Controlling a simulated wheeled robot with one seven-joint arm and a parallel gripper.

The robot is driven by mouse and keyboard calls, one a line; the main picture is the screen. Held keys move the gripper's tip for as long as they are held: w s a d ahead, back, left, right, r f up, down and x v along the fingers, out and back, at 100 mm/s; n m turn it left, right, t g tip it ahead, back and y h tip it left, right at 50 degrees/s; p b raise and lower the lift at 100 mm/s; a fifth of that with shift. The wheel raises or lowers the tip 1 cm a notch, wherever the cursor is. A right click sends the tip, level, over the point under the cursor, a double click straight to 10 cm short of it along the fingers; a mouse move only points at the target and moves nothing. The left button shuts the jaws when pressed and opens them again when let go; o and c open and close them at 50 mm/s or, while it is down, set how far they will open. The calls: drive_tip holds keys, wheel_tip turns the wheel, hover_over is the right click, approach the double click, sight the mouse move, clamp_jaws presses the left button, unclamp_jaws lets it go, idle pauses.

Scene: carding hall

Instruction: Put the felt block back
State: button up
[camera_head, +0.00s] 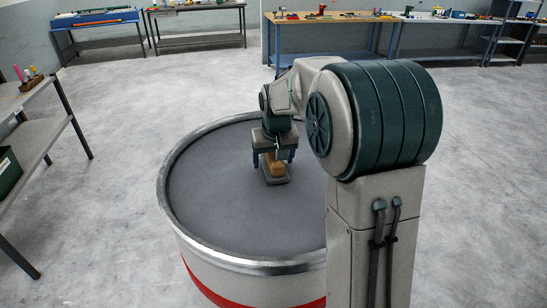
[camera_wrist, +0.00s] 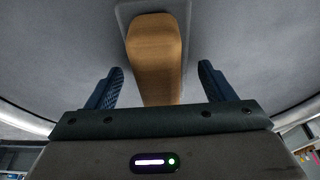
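The felt block (camera_head: 276,181) sits on the grey top of a round drum-like stand (camera_head: 215,205), near its middle. It has a grey base and a tan wooden handle. In the wrist view the handle (camera_wrist: 155,45) runs upright through the middle of the picture, with the grey base around its far end. My gripper (camera_head: 274,158) is over the block, pointing down. In the wrist view my gripper (camera_wrist: 160,75) is open, with one blue finger on each side of the handle and a clear gap on both sides. My gripper partly hides the block in the head view.
The round stand has a raised metal rim (camera_head: 180,215); its top is otherwise bare where I see it. A shelved table (camera_head: 30,115) with small items stands at left. Workbenches (camera_head: 325,20) with tools line the back wall. The floor between is clear.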

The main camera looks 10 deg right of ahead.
drive_tip(key=b+v, duration=0.1)
drive_tip(key=v, duration=1.1)
